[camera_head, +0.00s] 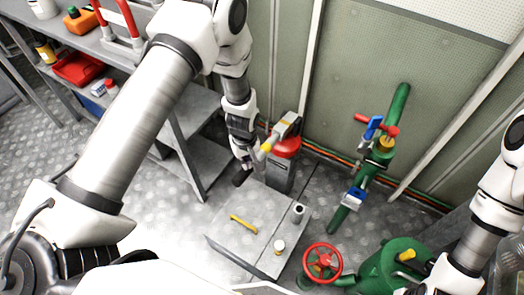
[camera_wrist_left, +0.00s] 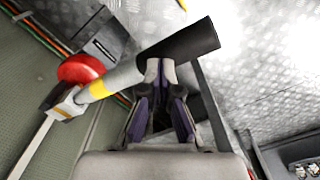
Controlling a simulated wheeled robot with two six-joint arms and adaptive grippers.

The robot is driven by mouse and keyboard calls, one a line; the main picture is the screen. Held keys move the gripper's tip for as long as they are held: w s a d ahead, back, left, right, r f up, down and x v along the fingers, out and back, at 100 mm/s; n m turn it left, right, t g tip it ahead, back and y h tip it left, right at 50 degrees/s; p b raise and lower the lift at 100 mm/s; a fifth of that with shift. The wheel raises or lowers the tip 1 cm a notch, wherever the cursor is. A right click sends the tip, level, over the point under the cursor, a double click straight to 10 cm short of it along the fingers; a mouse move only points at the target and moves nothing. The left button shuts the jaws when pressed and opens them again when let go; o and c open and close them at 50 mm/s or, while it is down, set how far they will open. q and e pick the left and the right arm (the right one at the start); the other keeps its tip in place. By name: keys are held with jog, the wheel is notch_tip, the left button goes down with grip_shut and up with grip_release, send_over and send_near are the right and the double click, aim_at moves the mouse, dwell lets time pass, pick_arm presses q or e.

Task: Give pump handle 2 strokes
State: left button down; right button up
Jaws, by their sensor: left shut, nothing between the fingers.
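The pump handle is a grey lever with a yellow band and a black grip (camera_wrist_left: 185,45). It slants down from the pump (camera_head: 280,170), a grey body with a red dome (camera_wrist_left: 80,68). My left gripper (camera_head: 241,160) is beside the handle's outer end in the head view. In the left wrist view its fingers (camera_wrist_left: 160,70) are shut with nothing between them, and their tips are at the black grip's lower edge. I cannot tell whether they touch it. In the head view the gripper partly hides the handle. My right gripper is out of view.
A grey tank top with a yellow handle (camera_head: 243,222) lies in front of the pump. A green pipe with valves (camera_head: 380,150) and a red handwheel (camera_head: 322,262) stand right. A shelf bench (camera_head: 195,160) is close on the left. The green wall panel (camera_head: 350,60) is behind.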

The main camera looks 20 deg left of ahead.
pick_arm(q)
jog(key=shift+f+b, duration=0.55)
jog(key=shift+f, duration=0.45)
jog(key=shift+f+b, duration=2.8)
jog(key=shift+f, duration=1.65)
notch_tip(320, 180, up, 16)
jog(key=p, duration=1.2)
jog(key=shift+r+p, duration=0.15)
jog(key=shift+p, duration=0.2)
